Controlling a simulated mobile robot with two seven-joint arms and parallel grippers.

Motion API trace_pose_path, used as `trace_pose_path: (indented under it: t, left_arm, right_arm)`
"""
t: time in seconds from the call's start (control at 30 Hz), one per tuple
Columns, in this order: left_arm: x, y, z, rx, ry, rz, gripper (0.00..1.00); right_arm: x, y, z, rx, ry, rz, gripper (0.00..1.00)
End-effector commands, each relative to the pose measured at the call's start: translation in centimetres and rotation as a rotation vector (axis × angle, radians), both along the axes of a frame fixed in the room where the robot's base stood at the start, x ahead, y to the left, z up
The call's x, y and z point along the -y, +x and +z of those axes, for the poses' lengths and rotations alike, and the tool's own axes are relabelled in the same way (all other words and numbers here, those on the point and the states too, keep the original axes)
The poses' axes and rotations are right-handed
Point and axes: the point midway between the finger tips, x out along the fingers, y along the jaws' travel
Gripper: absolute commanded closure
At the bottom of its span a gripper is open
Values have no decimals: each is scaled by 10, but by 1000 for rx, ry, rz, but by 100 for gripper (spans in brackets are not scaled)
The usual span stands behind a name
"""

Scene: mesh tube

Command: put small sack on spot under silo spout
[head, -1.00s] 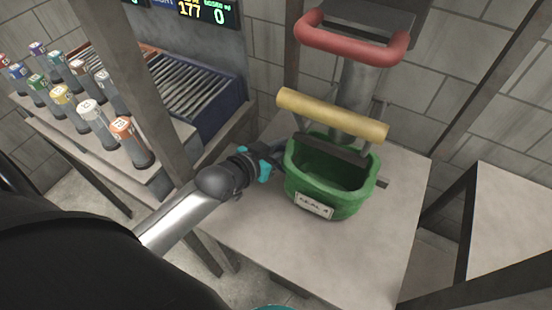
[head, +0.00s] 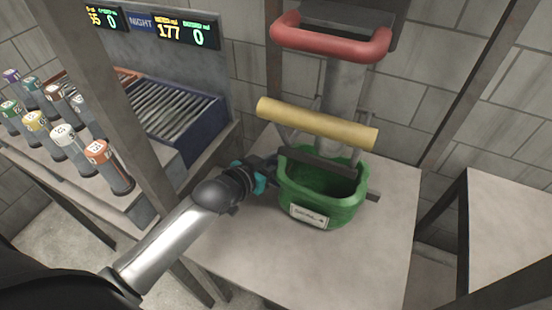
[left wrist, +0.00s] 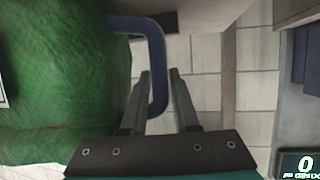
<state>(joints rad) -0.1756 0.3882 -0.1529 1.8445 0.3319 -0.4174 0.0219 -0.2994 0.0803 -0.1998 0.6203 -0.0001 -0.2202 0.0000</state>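The small sack (head: 320,200) is green, open at the top and upright, with a white label on its front. It stands on the pale table (head: 350,270), below the grey silo spout (head: 340,100). It also shows at the left of the left wrist view (left wrist: 60,70). My left gripper (head: 268,170) is at the sack's left side. In the left wrist view its fingers (left wrist: 160,75) are apart, and a blue loop handle (left wrist: 157,50) passes between them. The spot under the spout is hidden. My right gripper is not in view.
A yellow bar (head: 317,124) and a red handle (head: 332,40) jut out above the sack. Grey posts (head: 125,110) flank the table. Several labelled cylinders (head: 65,140) and a roller tray (head: 170,105) stand at left. The table's front is clear.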

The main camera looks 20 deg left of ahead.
Motion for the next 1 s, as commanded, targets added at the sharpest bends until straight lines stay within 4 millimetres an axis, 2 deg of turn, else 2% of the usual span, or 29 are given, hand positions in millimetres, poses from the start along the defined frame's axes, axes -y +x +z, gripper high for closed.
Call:
trace_pose_path:
  t: [0.03,0.2,0.23,0.57,0.77,1.0]
  left_arm:
    - [0,0,0,0,0,0,64]
    - [0,0,0,0,0,0,45]
    - [0,0,0,0,0,0,44]
    - [-1,-4,1,-2,1,0,44]
    - [-6,-25,11,-3,3,-1,44]
    - [-15,-62,26,-4,3,-1,44]
  right_arm:
    - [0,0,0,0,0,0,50]
    - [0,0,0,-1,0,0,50]
    - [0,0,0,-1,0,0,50]
    - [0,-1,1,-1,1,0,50]
    - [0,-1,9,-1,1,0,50]
    - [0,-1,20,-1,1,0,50]
